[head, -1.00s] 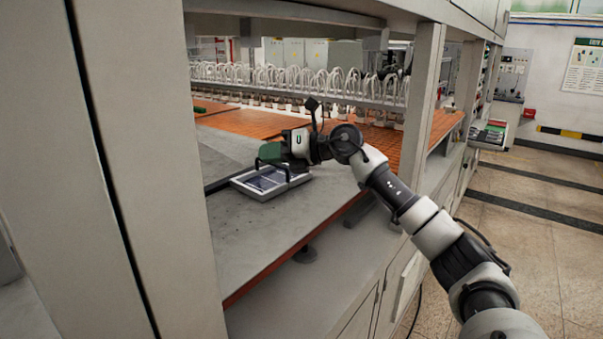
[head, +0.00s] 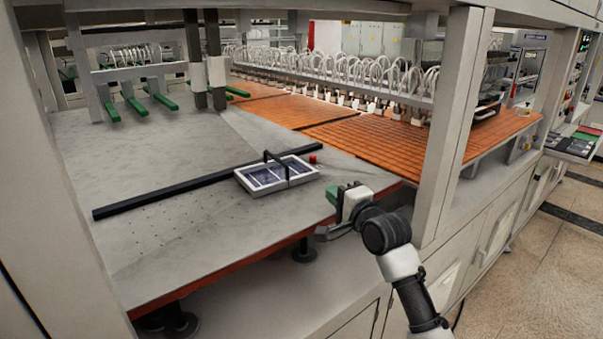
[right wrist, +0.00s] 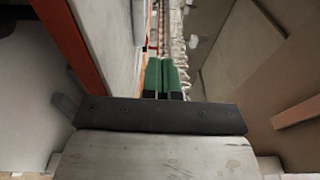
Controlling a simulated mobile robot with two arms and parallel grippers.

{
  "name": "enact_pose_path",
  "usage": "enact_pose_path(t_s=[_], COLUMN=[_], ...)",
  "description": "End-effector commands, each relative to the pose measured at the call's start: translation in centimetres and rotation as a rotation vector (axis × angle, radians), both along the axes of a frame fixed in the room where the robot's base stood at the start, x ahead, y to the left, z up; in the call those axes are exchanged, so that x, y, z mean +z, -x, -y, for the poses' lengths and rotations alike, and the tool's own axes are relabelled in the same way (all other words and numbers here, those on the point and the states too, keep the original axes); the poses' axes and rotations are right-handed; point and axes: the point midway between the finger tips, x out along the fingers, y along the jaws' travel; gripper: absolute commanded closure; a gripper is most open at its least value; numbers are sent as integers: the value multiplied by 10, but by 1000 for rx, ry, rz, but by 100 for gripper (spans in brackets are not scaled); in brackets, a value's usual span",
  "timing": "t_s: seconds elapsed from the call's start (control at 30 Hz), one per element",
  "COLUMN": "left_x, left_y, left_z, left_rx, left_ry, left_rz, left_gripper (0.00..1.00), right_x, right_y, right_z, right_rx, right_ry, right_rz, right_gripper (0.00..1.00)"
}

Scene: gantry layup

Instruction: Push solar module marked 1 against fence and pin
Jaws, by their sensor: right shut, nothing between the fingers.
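The solar module (head: 262,180) is a small pale-framed panel with dark blue cells and a black arched handle (head: 287,168). It lies flat on the grey table, and no number on it is legible. Its far long edge runs along the black fence bar (head: 150,198) and appears to touch it. A small red knob (head: 313,159), possibly the pin, stands just off the module's right end. My right gripper (head: 333,196), with green fingers, is empty and shut, to the right of the module and apart from it, by the table's front edge. The shut fingers (right wrist: 161,76) also show in the right wrist view.
A grey gantry post (head: 452,130) stands right of my gripper. Orange slatted surfaces (head: 390,145) lie behind, under a row of white hoses.

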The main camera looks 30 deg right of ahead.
Motion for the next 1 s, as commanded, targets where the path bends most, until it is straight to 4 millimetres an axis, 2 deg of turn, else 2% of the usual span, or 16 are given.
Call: enact_pose_path(t_s=[0.17, 0.3, 0.57, 0.6, 0.8, 1.0], left_x=[9, 18, 29, 34, 44, 45], left_y=[-5, -8, -7, -6, -4, -4], left_z=[-5, -8, -7, -6, -1, -1], left_rx=[2, 2, 2, 1, -1, -2], left_ry=[-7, -10, -8, -7, -2, -1], left_rz=[7, 10, 10, 9, 7, 6], left_gripper=[57, 57, 57, 57, 57, 57], right_x=[4, 5, 4, 5, 3, 1], right_y=[-24, -52, -98, -104, -122, -127], right_z=[2, 4, 7, 2, -15, -20], right_rx=[0, -1, -2, 1, 0, 0], right_ry=[-1, 1, 4, 2, 2, 4], right_rz=[0, 1, 0, 0, 1, 2], right_gripper=[100, 100, 100, 100, 100, 100])
